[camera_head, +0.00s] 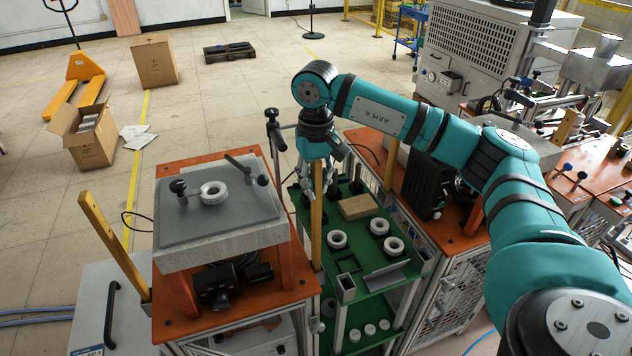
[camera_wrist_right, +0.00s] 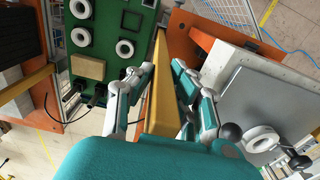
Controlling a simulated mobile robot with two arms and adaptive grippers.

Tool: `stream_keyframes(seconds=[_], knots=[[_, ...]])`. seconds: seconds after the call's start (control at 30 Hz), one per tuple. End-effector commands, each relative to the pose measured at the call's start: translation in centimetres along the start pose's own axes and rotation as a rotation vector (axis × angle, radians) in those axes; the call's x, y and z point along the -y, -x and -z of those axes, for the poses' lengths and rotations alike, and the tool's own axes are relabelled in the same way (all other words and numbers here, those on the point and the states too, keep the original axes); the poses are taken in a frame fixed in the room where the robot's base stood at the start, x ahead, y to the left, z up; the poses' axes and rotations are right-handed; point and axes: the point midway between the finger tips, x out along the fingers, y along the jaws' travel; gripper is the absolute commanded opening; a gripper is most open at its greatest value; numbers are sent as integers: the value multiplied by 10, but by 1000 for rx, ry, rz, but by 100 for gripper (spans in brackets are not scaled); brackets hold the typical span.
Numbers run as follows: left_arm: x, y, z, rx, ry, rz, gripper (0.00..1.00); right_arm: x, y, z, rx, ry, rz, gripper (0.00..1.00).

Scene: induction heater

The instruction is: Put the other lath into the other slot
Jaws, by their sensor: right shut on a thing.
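My right gripper (camera_head: 318,188) is shut on a wooden lath (camera_head: 317,232). The lath hangs nearly upright between the left orange table and the green shelf. The lath also shows between the fingers of the right gripper (camera_wrist_right: 163,78) in the right wrist view, as a long yellow bar (camera_wrist_right: 158,100). Its lower end is near the right edge of the orange table (camera_head: 185,318); I cannot tell whether it touches a slot. Another lath (camera_head: 113,245) stands tilted at the table's left side, its lower end by the table edge. My left gripper is not in view.
A grey slab (camera_head: 240,225) with a white ring (camera_head: 213,193) and black-knobbed handles stands on the orange table. The green shelf (camera_head: 375,285) beside the held lath carries white rings and a cardboard-coloured block (camera_head: 358,207). A black-knobbed stand (camera_head: 272,130) rises close left of my gripper.

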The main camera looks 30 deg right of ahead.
Motion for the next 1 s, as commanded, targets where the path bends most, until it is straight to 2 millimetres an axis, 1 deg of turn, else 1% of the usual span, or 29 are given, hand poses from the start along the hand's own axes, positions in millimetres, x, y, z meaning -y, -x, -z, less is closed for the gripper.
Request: stream_keyframes(seconds=[0.23, 0.43, 0.47, 0.6, 0.67, 0.9, 1.0], knots=[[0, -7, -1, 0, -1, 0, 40, 0, -9, 0, 0, 0, 0, 0], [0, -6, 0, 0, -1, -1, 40, 0, -7, 0, 0, 0, 0, 0], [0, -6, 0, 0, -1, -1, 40, 0, -7, 0, 0, 0, 0, 17], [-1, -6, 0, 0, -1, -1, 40, 0, -7, 0, 0, 0, 0, 35], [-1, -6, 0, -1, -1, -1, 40, 0, -7, 0, 0, 0, 0, 43], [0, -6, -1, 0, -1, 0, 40, 0, -7, 0, 0, 0, 0, 43], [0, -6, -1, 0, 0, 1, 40, 0, -3, 0, -1, 0, 1, 43]])
